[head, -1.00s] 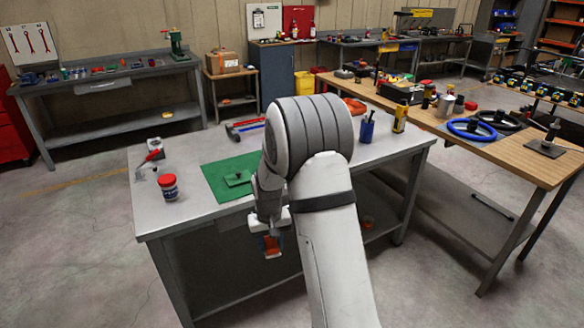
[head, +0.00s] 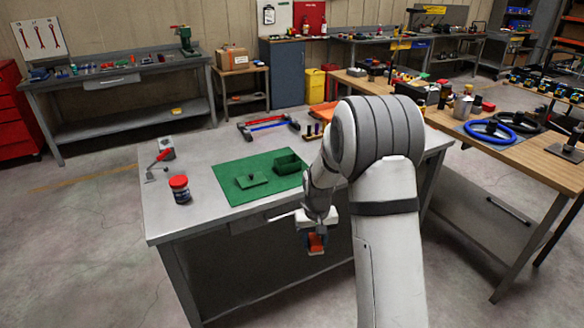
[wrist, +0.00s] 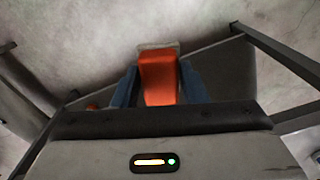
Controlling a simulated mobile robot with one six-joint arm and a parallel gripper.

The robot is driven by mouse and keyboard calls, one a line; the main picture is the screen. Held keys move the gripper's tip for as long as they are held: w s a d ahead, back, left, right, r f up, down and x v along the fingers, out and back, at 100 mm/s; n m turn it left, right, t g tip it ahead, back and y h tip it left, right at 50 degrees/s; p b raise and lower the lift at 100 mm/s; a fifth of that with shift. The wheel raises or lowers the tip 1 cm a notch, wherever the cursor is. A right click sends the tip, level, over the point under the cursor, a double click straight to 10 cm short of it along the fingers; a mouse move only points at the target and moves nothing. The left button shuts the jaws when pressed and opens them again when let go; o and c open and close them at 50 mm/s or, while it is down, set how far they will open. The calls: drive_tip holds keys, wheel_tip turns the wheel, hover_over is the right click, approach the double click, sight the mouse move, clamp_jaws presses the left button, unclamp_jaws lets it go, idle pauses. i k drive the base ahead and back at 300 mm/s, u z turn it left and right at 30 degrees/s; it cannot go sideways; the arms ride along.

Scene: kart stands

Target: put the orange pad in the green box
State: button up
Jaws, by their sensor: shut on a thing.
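My gripper (head: 316,238) is shut on the orange pad (head: 315,244) and holds it in front of the table's front edge, below the level of the top. In the wrist view the orange pad (wrist: 159,80) sits between the two blue fingers, with a pale greyish strip along its far end. The green box (head: 290,163) stands open on a green mat (head: 232,187), at the mat's back right. A flat green piece with a small knob (head: 251,180), like a lid, lies on the mat to its left.
A jar with a red lid (head: 180,190) and a red-handled clamp (head: 160,160) stand on the table's left part. Red and blue bars (head: 268,124) lie behind the mat. The bare metal top (head: 200,222) is clear at front left.

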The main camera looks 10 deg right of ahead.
sight(287, 169)
drive_tip(key=i, duration=1.45)
drive_tip(key=u, duration=0.05)
